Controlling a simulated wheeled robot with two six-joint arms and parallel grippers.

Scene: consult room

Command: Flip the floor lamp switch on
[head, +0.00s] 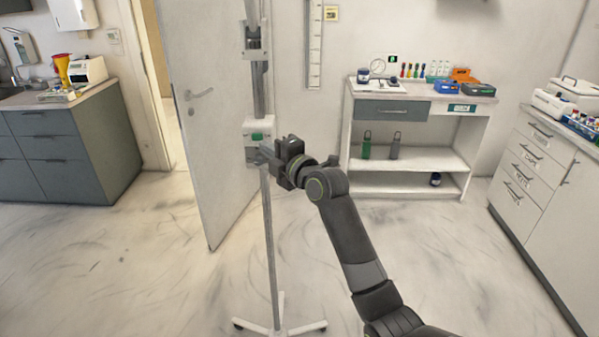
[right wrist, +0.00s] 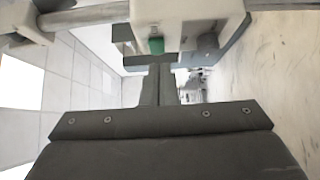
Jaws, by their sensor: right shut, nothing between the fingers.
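The floor lamp is a grey upright pole (head: 270,235) on a white wheeled foot (head: 279,328), with a white box (head: 254,128) partway up. A green switch (head: 257,137) sits on the front of the box. My right gripper (head: 264,156) is shut and empty, just below the switch. In the right wrist view its closed fingertips (right wrist: 160,68) are right by the green switch (right wrist: 156,46) under the white box (right wrist: 190,12). I cannot tell whether they touch it. The top of the lamp is out of view. My left gripper is not in view.
An open door (head: 212,110) stands close behind the pole. A white shelf unit (head: 410,160) with bottles and small boxes is at the back right. Drawer cabinets stand at the right (head: 535,190) and left (head: 75,150). The floor (head: 120,265) at left is clear.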

